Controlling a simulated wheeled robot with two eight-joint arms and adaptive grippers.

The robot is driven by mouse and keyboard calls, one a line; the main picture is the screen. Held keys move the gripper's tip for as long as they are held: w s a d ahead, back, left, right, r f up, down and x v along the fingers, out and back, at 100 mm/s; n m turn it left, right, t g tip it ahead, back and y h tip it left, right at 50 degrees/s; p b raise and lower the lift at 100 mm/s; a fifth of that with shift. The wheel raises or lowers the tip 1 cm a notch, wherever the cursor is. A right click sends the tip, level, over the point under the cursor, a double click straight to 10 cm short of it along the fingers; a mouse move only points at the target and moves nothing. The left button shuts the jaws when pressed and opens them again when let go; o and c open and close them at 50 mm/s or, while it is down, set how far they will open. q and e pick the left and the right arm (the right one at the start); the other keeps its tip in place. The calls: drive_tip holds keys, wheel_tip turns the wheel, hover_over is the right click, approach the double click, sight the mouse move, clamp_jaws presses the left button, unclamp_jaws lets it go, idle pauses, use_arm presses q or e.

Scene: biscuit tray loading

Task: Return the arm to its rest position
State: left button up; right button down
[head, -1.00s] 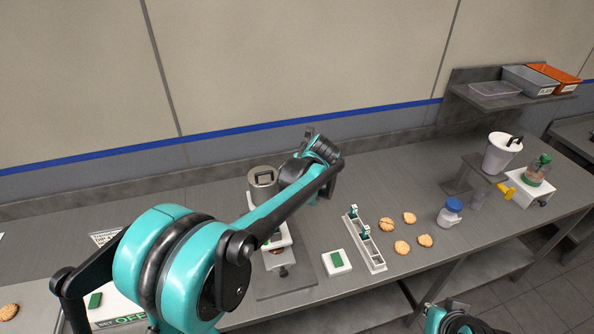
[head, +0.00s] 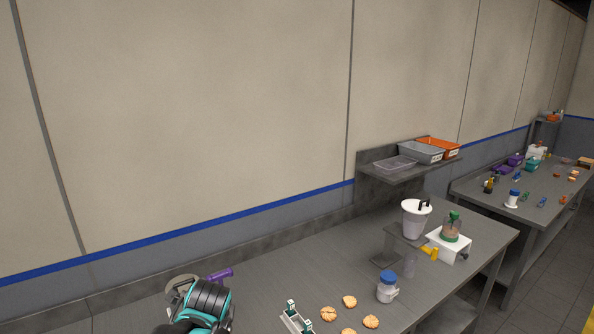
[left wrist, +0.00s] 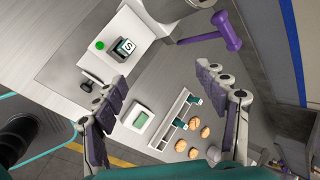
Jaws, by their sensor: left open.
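My left arm (head: 205,300) shows at the bottom left of the head view, its gripper fingers hidden there. In the left wrist view my left gripper (left wrist: 162,78) is open, with nothing between its purple-padded fingers, above the bench. A white slotted tray (left wrist: 172,120) with teal-green pieces lies below, beside several biscuits (left wrist: 195,124). The tray is cut by the lower edge of the head view (head: 294,321). My right gripper is not in view.
A wall shelf (head: 385,176) holds bins above. A second bench (head: 470,195) stands farther right.

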use_arm(q)
drive_tip(key=s+d+f+n+h+b, duration=0.1)
drive_tip(key=s+f+n+b, duration=0.2)
drive_tip(key=s+f+n, duration=0.3)
drive_tip(key=s+d+f+n+h+b, duration=0.1)
drive_tip(key=s+d+f+n+b, duration=0.1)
drive_tip(key=s+f+n, duration=0.5)
drive_tip(key=shift+s+f+n+h+b, duration=0.15)
drive_tip(key=shift+s+n+h+b, duration=0.4)
drive_tip(key=shift+s+n, duration=1.9)
drive_tip(key=shift+s, duration=0.15)
